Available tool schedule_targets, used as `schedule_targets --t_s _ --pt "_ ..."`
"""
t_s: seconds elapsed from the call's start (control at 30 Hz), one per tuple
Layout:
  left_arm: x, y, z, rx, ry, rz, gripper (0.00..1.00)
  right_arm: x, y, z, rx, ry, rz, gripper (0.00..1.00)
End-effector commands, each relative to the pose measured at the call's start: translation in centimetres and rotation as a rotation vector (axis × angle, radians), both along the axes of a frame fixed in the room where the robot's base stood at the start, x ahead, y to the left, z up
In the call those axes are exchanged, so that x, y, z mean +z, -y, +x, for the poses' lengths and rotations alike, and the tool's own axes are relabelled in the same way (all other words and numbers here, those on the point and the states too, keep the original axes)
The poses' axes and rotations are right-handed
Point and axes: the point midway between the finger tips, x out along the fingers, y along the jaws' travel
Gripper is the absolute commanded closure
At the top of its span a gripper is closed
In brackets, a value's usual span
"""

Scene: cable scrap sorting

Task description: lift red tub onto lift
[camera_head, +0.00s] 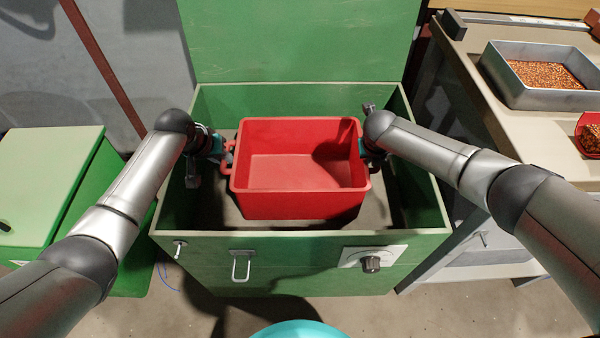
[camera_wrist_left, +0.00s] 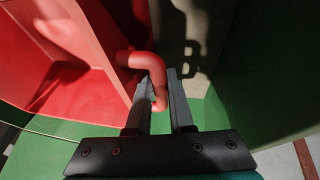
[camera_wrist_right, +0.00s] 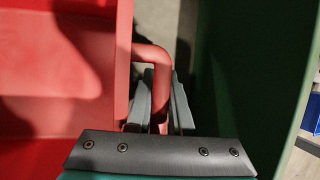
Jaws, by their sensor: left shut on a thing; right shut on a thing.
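The red tub (camera_head: 300,205) is an empty, open rectangular tub inside the open green chest (camera_head: 300,245). It looks upright and roughly level; whether it touches the chest floor I cannot tell. My left gripper (camera_head: 226,158) is at the tub's left side; in the left wrist view its fingers (camera_wrist_left: 160,105) are shut on the red loop handle (camera_wrist_left: 150,65). My right gripper (camera_head: 367,158) is at the tub's right side; in the right wrist view its fingers (camera_wrist_right: 160,105) are shut on the other loop handle (camera_wrist_right: 155,55). No lift can be made out for sure.
The green chest's lid (camera_head: 300,40) stands open behind. A bench (camera_head: 530,130) on the right bears a metal tray (camera_head: 545,95) of copper-coloured granules and a small red container (camera_head: 588,145). A closed green box (camera_head: 50,180) stands at left. The chest walls are close around both grippers.

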Motion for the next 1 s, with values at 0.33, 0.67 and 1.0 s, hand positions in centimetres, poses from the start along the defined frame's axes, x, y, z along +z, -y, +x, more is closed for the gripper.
schedule_targets --t_s 0.33,0.67,1.0 --pt "0.2 0.1 0.1 0.000 0.004 -0.002 1.00 0.2 0.0 0.2 0.000 0.004 0.001 1.00" --pt "1.4 0.1 0.1 -0.001 0.004 -0.002 1.00 1.4 0.0 0.2 0.000 0.004 0.001 1.00" --pt "4.0 0.1 0.1 -0.001 0.004 -0.002 1.00 4.0 0.0 0.2 0.000 0.004 0.001 1.00"
